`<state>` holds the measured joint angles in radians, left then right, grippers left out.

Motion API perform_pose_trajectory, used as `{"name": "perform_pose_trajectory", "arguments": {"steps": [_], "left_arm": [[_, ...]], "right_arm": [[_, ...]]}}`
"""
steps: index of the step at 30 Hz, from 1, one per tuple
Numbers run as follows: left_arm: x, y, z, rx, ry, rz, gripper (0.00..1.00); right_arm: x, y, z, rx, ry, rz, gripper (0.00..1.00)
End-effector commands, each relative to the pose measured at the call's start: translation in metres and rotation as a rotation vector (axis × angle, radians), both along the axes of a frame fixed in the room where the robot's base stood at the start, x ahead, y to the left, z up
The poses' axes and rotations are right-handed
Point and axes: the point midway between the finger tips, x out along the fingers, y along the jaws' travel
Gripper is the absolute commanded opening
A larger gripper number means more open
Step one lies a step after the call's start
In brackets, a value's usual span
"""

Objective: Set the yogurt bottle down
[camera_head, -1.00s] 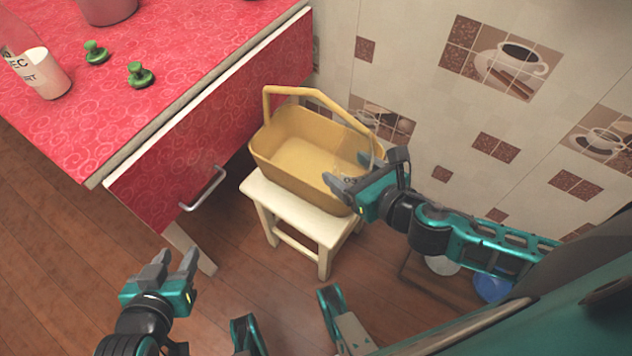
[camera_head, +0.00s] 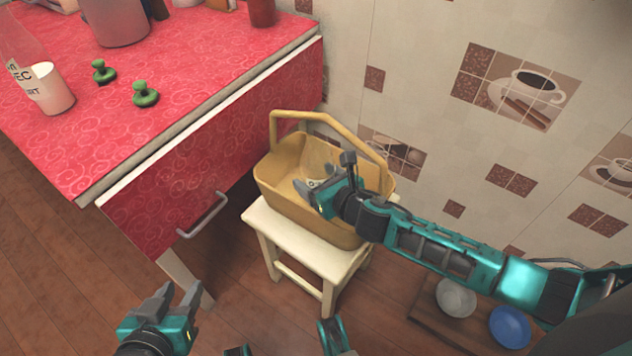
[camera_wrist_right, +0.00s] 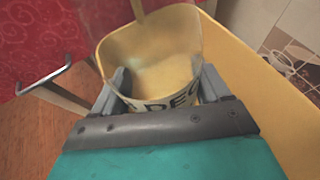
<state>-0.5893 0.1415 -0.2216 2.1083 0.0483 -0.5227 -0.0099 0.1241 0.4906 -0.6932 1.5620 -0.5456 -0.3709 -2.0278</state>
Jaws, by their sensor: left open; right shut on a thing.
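The yogurt bottle (camera_wrist_right: 172,104) is see-through with a white band with dark letters. My right gripper (camera_head: 322,192) is shut on it, with a finger on each side of the band in the right wrist view. In the head view the bottle (camera_head: 316,160) shows partly behind this gripper, inside the outline of the yellow basket (camera_head: 290,205). Whether its base touches the basket floor is hidden. My left gripper (camera_head: 172,302) is open and empty at the bottom left, apart from everything.
The basket stands on a cream stool (camera_head: 285,233), its handle arching up behind the bottle. A red counter (camera_head: 190,60) at left holds a similar bottle (camera_head: 52,90) and two green-knobbed objects (camera_head: 145,94). A drawer handle (camera_head: 203,215) juts out. Bowls (camera_head: 510,326) lie at lower right.

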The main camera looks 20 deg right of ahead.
Motion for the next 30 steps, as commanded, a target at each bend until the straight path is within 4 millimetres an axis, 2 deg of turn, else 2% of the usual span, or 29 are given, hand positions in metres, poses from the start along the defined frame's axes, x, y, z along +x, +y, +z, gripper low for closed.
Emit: {"name": "perform_pose_trajectory", "arguments": {"steps": [3, 10, 25, 26, 30], "left_arm": [[0.001, -0.003, -0.004, -0.004, 0.006, -0.004, 0.43], [0.002, -0.004, 0.000, -0.006, -0.001, -0.005, 0.43], [0.004, -0.004, -0.003, -0.004, -0.004, -0.010, 0.43], [0.004, -0.004, -0.003, -0.004, -0.004, -0.010, 0.43], [0.004, -0.004, -0.003, -0.004, -0.005, -0.010, 0.43]], "right_arm": [[0.007, 0.002, -0.007, 0.002, -0.003, 0.001, 0.18], [0.006, 0.002, -0.005, 0.001, -0.003, 0.001, 0.18], [0.006, 0.002, -0.017, 0.001, -0.003, 0.001, 0.18], [0.006, 0.002, -0.019, 0.001, 0.000, 0.000, 0.77], [0.006, 0.002, -0.018, 0.000, 0.000, 0.001, 0.90]]}}
